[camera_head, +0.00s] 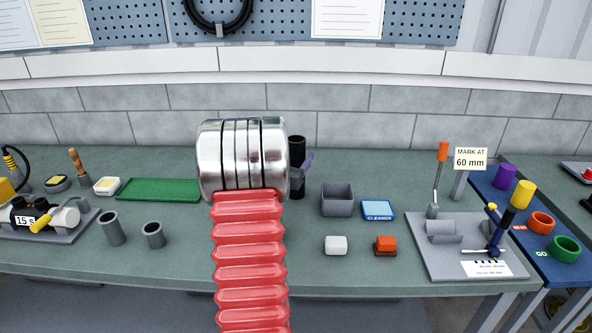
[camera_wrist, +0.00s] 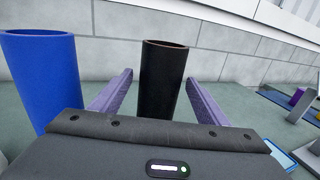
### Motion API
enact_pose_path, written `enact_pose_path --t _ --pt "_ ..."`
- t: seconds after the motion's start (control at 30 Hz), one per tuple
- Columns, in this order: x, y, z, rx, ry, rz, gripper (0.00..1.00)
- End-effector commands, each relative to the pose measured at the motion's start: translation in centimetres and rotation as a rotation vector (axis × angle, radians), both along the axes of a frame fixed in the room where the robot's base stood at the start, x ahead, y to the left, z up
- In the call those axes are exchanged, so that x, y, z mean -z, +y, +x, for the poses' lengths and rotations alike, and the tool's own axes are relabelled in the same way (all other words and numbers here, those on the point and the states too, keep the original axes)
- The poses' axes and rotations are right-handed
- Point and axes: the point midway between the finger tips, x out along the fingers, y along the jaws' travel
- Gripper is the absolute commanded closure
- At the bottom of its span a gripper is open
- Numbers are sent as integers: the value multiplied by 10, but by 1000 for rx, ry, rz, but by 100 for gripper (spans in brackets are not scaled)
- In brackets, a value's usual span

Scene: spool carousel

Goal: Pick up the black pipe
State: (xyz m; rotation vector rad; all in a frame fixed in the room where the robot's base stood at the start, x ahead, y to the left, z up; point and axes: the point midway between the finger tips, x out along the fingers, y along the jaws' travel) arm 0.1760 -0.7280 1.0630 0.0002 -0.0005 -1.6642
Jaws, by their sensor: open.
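The black pipe (camera_wrist: 164,85) stands upright in the wrist view, its open top facing up. My gripper (camera_wrist: 159,77) is open, with one purple finger on each side of the pipe. Gaps show between the fingers and the pipe in this view, and I cannot tell how far along it the fingers reach. In the head view the upper part of the black pipe (camera_head: 297,148) shows just right of my arm, with a purple finger beside it.
A blue pipe (camera_wrist: 45,85) stands close left of my gripper. A grey bin (camera_head: 337,201), cleaner box (camera_head: 378,210), white block (camera_head: 336,245) and orange-topped block (camera_head: 385,246) are to the right.

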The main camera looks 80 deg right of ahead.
Motion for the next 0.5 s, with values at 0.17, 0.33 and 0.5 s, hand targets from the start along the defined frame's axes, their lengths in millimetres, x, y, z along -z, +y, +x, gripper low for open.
enact_pose_path --t 0.17,0.33,0.5 --pt "0 -13 -1 1 0 -1 31" --pt "0 -13 -1 0 0 0 31" --pt "0 -13 -1 0 0 0 31"
